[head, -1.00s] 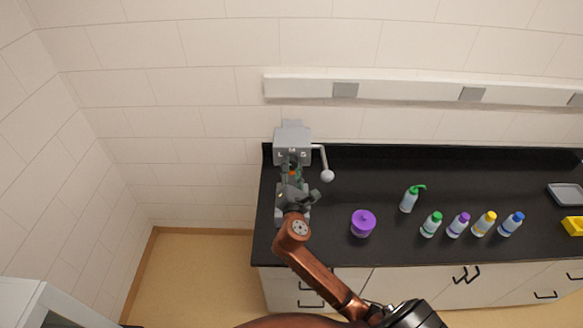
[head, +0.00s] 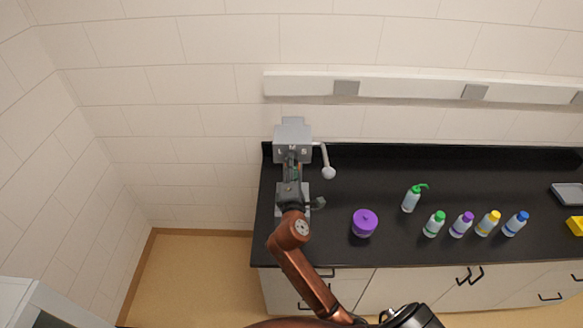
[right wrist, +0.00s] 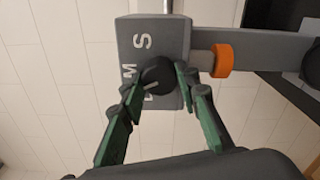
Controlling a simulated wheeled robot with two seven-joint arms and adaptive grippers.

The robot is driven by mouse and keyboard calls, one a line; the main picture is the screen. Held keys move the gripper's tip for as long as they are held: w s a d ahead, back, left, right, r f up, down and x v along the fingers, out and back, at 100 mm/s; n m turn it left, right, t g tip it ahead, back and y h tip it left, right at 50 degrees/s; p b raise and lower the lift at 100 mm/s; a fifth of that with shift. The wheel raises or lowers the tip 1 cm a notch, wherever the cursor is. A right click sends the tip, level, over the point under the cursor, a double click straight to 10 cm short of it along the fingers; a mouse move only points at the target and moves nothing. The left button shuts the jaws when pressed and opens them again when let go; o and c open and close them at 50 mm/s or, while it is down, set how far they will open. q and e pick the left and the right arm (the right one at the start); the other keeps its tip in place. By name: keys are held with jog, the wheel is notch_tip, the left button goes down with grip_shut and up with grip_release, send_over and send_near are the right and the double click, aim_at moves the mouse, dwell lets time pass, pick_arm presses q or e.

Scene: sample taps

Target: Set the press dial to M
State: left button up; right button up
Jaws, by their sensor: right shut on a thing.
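The grey press (head: 292,130) stands at the left end of the black counter, with the letters L, M and S on its front. In the right wrist view, its round black dial (right wrist: 158,73) sits beside the letters S (right wrist: 143,42) and M (right wrist: 128,73); the L is partly hidden by a finger. A short pale mark shows on the dial, but I cannot tell surely which letter it points to. My right gripper (head: 291,168) is at the press front, its green fingers (right wrist: 156,79) shut on the dial from both sides. My left gripper is out of view.
The press lever with its pale ball (head: 328,173) hangs right of the head. A purple lidded jar (head: 365,222), a green-topped pump bottle (head: 411,200) and several capped bottles stand to the right.

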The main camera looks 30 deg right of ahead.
jog(key=m+b, duration=0.2)
jog(key=m, duration=0.2)
jog(key=shift+m, duration=0.4)
dwell(0.4)
jog(key=o, duration=1.2)
jog(key=shift+c, duration=0.2)
